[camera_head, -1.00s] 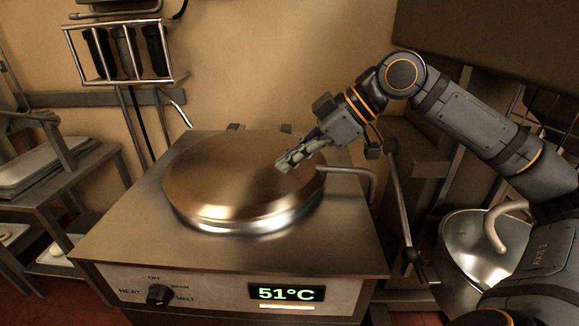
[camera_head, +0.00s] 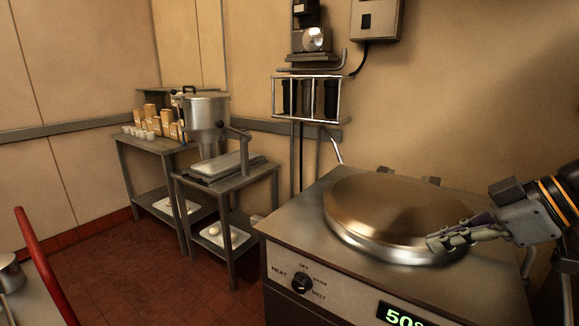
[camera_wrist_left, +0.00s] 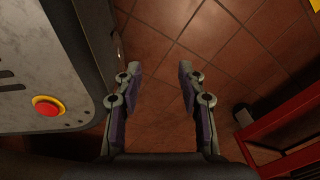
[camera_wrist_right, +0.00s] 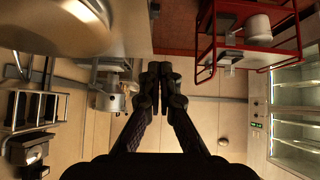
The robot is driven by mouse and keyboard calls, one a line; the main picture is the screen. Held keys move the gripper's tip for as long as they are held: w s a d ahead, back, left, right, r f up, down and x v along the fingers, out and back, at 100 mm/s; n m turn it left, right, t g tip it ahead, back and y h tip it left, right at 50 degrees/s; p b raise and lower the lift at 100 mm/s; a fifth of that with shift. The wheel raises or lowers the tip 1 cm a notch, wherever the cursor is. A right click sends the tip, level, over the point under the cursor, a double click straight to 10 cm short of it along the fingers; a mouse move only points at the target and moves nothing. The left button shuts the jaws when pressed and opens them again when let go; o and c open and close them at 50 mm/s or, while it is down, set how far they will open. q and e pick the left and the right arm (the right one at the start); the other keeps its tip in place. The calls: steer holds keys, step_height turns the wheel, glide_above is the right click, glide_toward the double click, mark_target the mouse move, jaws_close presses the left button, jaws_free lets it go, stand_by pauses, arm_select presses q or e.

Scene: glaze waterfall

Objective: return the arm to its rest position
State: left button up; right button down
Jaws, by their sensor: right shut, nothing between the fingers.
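My right gripper (camera_head: 436,242) is in the head view at the right, in front of the round metal lid of the heated unit. Its fingers are closed together with nothing between them. In the right wrist view its fingertips (camera_wrist_right: 160,68) meet. Whether it touches the lid I cannot tell. My left gripper (camera_wrist_left: 186,66) shows only in the left wrist view, with its fingers wide apart and empty above the tiled floor.
The heater unit (camera_head: 300,228) has a round lid (camera_head: 385,205), a knob and a display. A steel side table (camera_head: 225,190) and a shelf with cups (camera_head: 140,132) stand left. A red cart frame (camera_head: 40,260) is at the left edge. Tiled floor (camera_head: 150,260) is open between.

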steer(key=a+f+m+h, duration=0.2)
steer(key=f, duration=1.4)
steer(key=a+f+m+h, duration=0.1)
steer(key=a+f+m, duration=0.1)
steer(key=f, duration=1.3)
steer(key=s+d+f+m+g+h, duration=0.25)
steer(key=s+f+m+h, duration=0.3)
steer(key=s+f, duration=0.65)
steer(key=s+d+f+m+p, duration=0.1)
steer(key=d+f+p, duration=0.15)
steer(key=f, duration=0.65)
steer(key=s+d+f+p, duration=0.1)
steer(key=f+p, duration=0.2)
steer(key=f, duration=0.5)
arm_select(q)
step_height(320, 180, up, 11)
steer(key=w+p, duration=0.1)
steer(key=p, duration=0.4)
steer(key=shift+w+d+f, duration=0.15)
steer(key=shift+d, duration=0.15)
arm_select(e)
steer(key=s+f+g, duration=0.1)
steer(key=s+f, duration=0.5)
steer(key=s, duration=0.3)
steer(key=s+f+g, duration=0.1)
steer(key=s+f, duration=0.6)
steer(key=s, duration=0.3)
steer(key=shift+s+d, duration=0.3)
steer(key=shift+d, duration=0.15)
steer(key=shift+f, duration=0.1)
